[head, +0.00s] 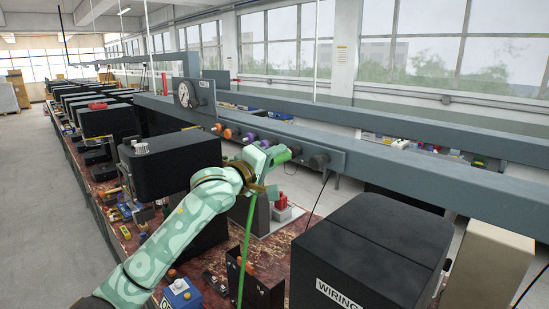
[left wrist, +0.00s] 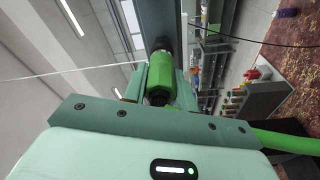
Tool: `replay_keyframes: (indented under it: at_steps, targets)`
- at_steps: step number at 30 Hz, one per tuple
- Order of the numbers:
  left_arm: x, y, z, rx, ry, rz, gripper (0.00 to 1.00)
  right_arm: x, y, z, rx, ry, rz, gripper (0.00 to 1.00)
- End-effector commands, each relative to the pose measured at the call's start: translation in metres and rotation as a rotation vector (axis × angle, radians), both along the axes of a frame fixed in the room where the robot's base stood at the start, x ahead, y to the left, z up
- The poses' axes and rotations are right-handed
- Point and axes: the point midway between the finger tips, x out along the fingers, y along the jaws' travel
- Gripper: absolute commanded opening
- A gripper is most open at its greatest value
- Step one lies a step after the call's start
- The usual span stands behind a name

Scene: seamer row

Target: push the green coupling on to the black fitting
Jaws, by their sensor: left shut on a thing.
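The green coupling (head: 283,156) is held in my left gripper (head: 268,160), in front of the grey rail. In the left wrist view the coupling (left wrist: 160,72) lies between the two fingers of my left gripper (left wrist: 160,88), which is shut on it. The black fitting (head: 318,161) sticks out of the rail's plate just right of the coupling. In the left wrist view the black fitting (left wrist: 162,44) shows straight beyond the coupling's far end, roughly in line. I cannot tell whether they touch. My right gripper is not in view.
A green hose (head: 245,235) hangs below my left gripper. A dial gauge (head: 185,94) stands on the rail. A black box marked WIRING (head: 375,245) stands at the front right, and another black box (head: 170,160) at left.

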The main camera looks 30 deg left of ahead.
Motion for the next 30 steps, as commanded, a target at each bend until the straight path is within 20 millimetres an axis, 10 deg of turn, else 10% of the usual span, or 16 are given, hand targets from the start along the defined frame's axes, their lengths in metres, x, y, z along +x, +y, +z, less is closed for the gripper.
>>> replay_keyframes:
  at_steps: [12, 13, 15, 30]
  targets:
    - [0.007, -0.002, 0.001, -0.001, -0.001, 0.000, 0.08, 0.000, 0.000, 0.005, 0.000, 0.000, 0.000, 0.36]
    - [0.007, -0.002, 0.001, 0.000, -0.001, 0.000, 0.36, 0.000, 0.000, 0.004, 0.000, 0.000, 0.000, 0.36]
    - [0.007, -0.002, 0.000, 0.000, -0.001, 0.000, 0.53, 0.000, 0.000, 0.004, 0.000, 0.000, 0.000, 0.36]
    - [-0.016, 0.002, -0.003, 0.001, -0.001, 0.000, 0.53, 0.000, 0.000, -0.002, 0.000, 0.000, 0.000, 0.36]
